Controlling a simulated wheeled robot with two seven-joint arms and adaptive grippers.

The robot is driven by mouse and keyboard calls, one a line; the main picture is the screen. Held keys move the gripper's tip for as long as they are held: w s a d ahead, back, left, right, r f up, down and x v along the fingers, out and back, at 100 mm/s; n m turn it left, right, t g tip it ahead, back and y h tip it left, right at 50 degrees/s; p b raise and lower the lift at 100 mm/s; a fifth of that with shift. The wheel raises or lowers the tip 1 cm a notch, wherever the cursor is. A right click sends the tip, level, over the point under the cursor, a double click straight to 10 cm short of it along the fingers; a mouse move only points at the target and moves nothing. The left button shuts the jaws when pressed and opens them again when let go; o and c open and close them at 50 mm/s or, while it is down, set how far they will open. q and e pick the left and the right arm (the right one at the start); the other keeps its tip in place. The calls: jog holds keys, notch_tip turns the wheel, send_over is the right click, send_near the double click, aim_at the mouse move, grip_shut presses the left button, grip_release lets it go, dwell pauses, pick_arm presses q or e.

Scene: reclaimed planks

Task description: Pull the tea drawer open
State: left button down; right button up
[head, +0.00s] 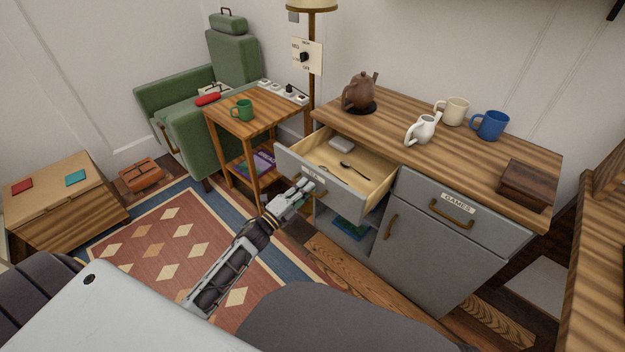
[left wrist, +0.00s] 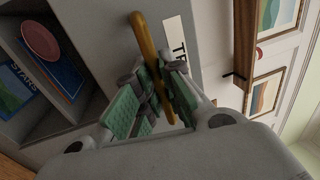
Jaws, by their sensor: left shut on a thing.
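The tea drawer (head: 338,191) is pulled out from the left part of the grey cabinet, and its wooden inside shows. A dark spoon and a small pale object lie in it. My left gripper (head: 306,190) is at the drawer's front, by its label. In the left wrist view, my left gripper (left wrist: 157,95) is shut on the brass drawer handle (left wrist: 146,46), and part of the label (left wrist: 178,40) shows beside it. My right gripper is not in view.
The games drawer (head: 450,215) is shut. A side table (head: 254,118) stands left of the drawer.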

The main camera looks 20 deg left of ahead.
pick_arm(q)
jog(key=shift+v, duration=0.85)
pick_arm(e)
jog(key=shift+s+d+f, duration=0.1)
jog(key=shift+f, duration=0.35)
pick_arm(q)
jog(key=c, duration=1.5)
grip_release()
jog(key=shift+r, duration=0.1)
jog(key=shift+s, duration=0.15)
jog(key=shift+v, duration=5.85)
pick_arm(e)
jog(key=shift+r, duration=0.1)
